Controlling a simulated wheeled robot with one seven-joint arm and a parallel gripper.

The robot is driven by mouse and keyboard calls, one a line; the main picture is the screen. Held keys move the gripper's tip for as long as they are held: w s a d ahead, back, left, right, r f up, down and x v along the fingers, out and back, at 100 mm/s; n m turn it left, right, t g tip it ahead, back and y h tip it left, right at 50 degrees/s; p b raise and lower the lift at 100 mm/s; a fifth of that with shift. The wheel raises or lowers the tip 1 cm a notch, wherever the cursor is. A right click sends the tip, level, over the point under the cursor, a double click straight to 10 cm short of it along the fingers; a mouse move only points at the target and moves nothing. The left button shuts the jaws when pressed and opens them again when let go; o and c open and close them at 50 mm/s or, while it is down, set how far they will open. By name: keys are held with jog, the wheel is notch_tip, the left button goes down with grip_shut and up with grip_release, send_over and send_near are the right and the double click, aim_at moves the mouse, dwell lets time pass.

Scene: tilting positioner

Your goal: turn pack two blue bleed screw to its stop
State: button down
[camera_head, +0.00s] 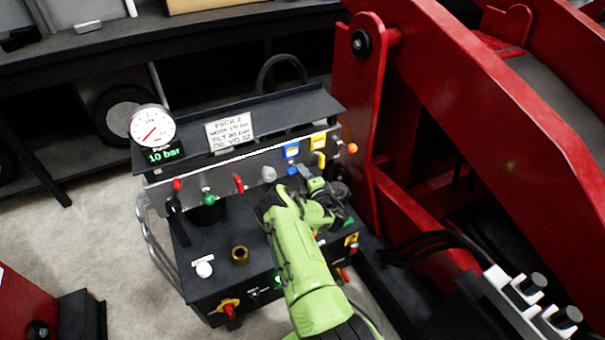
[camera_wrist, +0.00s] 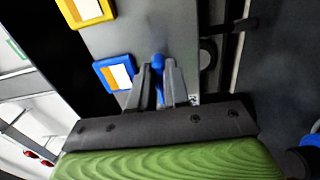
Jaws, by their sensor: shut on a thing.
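In the head view the blue screw (camera_head: 293,171) is a small blue spot at the panel's right side, just beyond my gripper (camera_head: 300,178). The sign on the unit (camera_head: 230,132) reads PACK 2. How far the screw is turned cannot be told.
A pressure gauge (camera_head: 152,126) stands at left over a green display (camera_head: 163,155) reading 10 bar. A yellow handle (camera_head: 320,159) and an orange knob (camera_head: 352,148) sit close right of the screw. Red, green and grey fittings line the panel at left. A large red arm (camera_head: 480,110) rises at right.

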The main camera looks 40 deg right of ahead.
jog(key=c, duration=1.1)
grip_release()
jog(key=p+v, duration=1.4)
jog(key=v, duration=0.2)
jog(key=shift+w, duration=0.15)
